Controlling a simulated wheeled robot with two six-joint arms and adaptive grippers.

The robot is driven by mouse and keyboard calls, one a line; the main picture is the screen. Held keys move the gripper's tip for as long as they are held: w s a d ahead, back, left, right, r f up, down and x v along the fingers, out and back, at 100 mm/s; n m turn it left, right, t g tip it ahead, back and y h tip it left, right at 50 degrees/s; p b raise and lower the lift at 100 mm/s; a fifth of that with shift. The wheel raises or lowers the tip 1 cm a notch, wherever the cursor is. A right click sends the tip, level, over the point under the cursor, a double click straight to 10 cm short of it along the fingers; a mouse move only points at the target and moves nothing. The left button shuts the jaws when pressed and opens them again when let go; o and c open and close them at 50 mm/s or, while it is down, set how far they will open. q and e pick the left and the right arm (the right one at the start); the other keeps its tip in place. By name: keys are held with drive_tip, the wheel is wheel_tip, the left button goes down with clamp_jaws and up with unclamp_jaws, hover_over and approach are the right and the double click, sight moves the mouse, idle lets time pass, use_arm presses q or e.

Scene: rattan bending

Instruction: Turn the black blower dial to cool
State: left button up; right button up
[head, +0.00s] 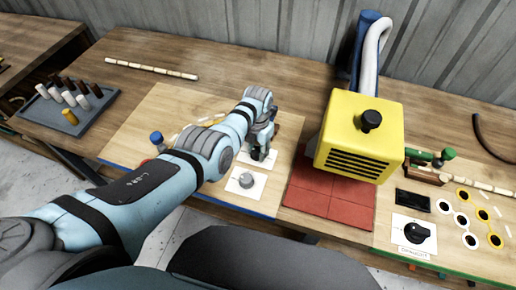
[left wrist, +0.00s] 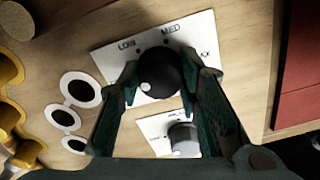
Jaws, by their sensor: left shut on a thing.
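My left gripper (head: 262,150) is over the pale board, and in the left wrist view (left wrist: 160,88) its fingers are shut on a round black dial (left wrist: 158,72). That dial sits on a white card (left wrist: 201,30) marked LOW, MED and what looks like MAX. A white dot shows on the dial's lower left. Another black dial (head: 415,233), larger, sits on a white card at the right of the head view, with a small label below it that I cannot read. No gripper is near that one. My right gripper is not in view.
A grey knob (head: 246,180) on its own card is just in front of the left gripper. A yellow box (head: 350,120) with a black knob on top stands right of it, above a red mat (head: 322,198). White and yellow rings (head: 461,219) lie beside the right dial.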

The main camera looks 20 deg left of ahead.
sight(257, 150)
use_arm(q)
drive_tip(key=shift+s+f+n, duration=0.1)
drive_tip(key=shift+n, duration=0.3)
drive_tip(key=o, duration=1.1)
drive_tip(key=shift+o, duration=0.2)
drive_tip(key=shift+r, duration=0.55)
wheel_tip(257, 150, up, 11)
